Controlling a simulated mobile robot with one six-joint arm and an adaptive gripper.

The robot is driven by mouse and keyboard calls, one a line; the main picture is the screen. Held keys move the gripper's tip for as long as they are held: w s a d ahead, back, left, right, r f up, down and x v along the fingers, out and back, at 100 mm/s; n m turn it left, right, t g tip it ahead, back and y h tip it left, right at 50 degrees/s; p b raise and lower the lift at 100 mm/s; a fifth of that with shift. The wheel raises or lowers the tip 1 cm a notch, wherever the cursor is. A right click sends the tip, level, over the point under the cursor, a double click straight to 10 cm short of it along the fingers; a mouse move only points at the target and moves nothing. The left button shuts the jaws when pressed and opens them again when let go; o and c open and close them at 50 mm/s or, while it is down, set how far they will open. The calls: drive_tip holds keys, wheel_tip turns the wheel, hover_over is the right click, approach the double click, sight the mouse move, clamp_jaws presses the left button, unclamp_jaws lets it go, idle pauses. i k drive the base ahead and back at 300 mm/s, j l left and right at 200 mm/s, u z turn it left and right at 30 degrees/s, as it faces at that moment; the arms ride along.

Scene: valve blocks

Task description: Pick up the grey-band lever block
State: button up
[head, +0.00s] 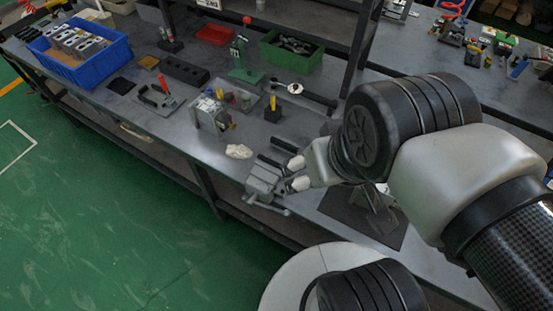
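Several pale metal blocks (80,43) stand in a row in the blue crate (100,68) at the far left of the bench. They are too small for me to make out a grey band or a lever, so I cannot tell which is the grey-band lever block. My gripper (298,173) is at the right, over the front part of the bench, far from the crate. Its two pale fingertips are apart, with nothing seen between them. They are beside a grey vise (265,180), and I cannot tell whether they touch it.
A metal fixture block (209,114), a red-handled clamp (157,97), a green press (244,70) and a green bin (291,58) stand on the bench (185,128). A white lump (239,151) lies near the front edge. A shelf post (358,45) rises behind my gripper.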

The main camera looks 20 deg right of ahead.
sight(213, 123)
drive_tip(key=k+z, duration=0.15)
drive_tip(key=k, duration=0.55)
drive_tip(key=i+j+z, duration=0.1)
drive_tip(key=z, duration=0.35)
drive_tip(key=i+j+z, duration=0.1)
drive_tip(key=z, duration=0.3)
drive_tip(key=i+j+z, duration=0.1)
drive_tip(key=z, duration=0.35)
drive_tip(key=i+j, duration=0.1)
drive_tip(key=j, duration=0.5)
drive_tip(key=i+j, duration=0.1)
drive_tip(key=j, duration=0.45)
drive_tip(key=i+j, duration=0.1)
drive_tip(key=j, duration=0.5)
drive_tip(key=i+j, duration=0.1)
drive_tip(key=j, duration=0.5)
drive_tip(key=i+j, duration=0.1)
drive_tip(key=j, duration=0.5)
